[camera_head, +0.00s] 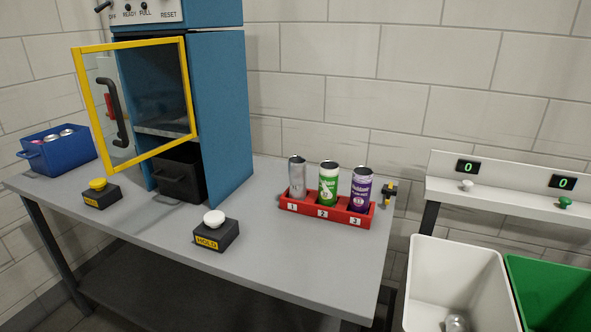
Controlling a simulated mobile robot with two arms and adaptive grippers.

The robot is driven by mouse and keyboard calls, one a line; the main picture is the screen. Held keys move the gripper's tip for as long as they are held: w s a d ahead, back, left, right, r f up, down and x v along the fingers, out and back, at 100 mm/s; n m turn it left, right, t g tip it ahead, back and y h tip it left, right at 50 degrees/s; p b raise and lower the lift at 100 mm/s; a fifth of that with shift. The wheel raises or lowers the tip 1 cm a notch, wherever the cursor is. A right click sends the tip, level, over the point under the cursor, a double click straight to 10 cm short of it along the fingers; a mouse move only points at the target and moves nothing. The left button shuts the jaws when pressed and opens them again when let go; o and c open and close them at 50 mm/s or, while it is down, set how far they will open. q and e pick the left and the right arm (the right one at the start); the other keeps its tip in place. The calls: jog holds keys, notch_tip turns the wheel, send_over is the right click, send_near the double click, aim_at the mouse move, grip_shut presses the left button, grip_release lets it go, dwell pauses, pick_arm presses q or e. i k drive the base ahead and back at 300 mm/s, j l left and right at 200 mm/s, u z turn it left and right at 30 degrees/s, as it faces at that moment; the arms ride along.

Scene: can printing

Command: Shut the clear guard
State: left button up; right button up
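The clear guard (108,70) is a see-through panel in a yellow frame with a black vertical handle (119,112). It is hinged on the front of the blue machine (222,110) and stands open, swung out toward the left. The machine's chamber (156,85) shows behind and beside it. Neither my left nor my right gripper is in view.
Two black button boxes, one with a yellow button (97,184) and one with a white button (213,217), stand at the table's front. A red rack (291,208) holds three cans. A blue bin (42,157) stands left. White (440,255) and green (555,285) bins stand right.

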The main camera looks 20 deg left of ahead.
aim_at(76, 53)
jog(key=u, duration=1.55)
